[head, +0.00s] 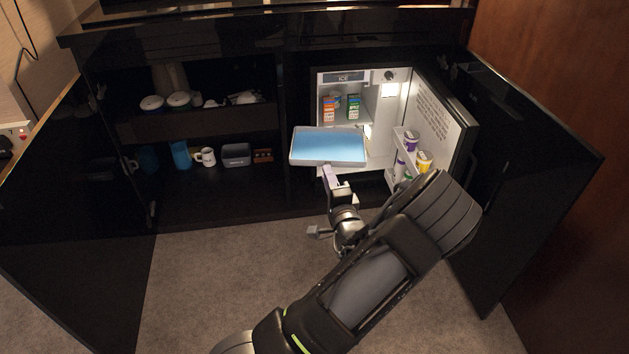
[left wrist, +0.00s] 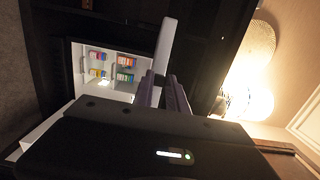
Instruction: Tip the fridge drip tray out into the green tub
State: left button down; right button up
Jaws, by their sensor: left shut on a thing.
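The drip tray (head: 329,163) is a shallow grey rectangle with a flat blue inside that looks like water. It is out in front of the open fridge and looks about level in the head view. My left gripper (head: 329,174) is shut on its near edge. In the left wrist view the tray (left wrist: 164,50) shows nearly edge-on as a pale strip beyond the purple fingers of my left gripper (left wrist: 163,92). I see no green tub in either view. My right gripper is not in view.
The fridge's open door (head: 443,125) holds cups and stands right of the tray. Small cartons (head: 328,108) sit inside the fridge. The left cabinet holds a white mug (head: 206,156) and a grey container (head: 236,155). The carpet (head: 225,270) in front is clear.

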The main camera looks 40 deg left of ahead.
pick_arm(q)
jog(key=w+d+r+m+t+h+p, duration=0.1)
jog(key=w+d+r+m+t+h, duration=0.15)
jog(key=d+r, duration=0.5)
jog(key=w+d+r+m+t+h+p, duration=0.1)
jog(key=w+d+r+m+t+h, duration=0.2)
jog(key=d, duration=0.7)
jog(key=w+d+r+m+t+h+p, duration=0.1)
jog(key=d+r+m+t+h, duration=0.1)
jog(key=d+r+h, duration=0.35)
jog(key=w+d+r+m+h+p, duration=0.1)
jog(key=d+r+p, duration=0.3)
jog(key=p, duration=0.6)
jog(key=d+r+m+t+h+p, duration=0.1)
jog(key=d+r+m+h+p, duration=0.2)
jog(key=r+p, duration=0.6)
jog(key=shift+w+d+r+p, duration=0.25)
jog(key=shift+w+d+p, duration=0.1)
jog(key=shift+p, duration=0.15)
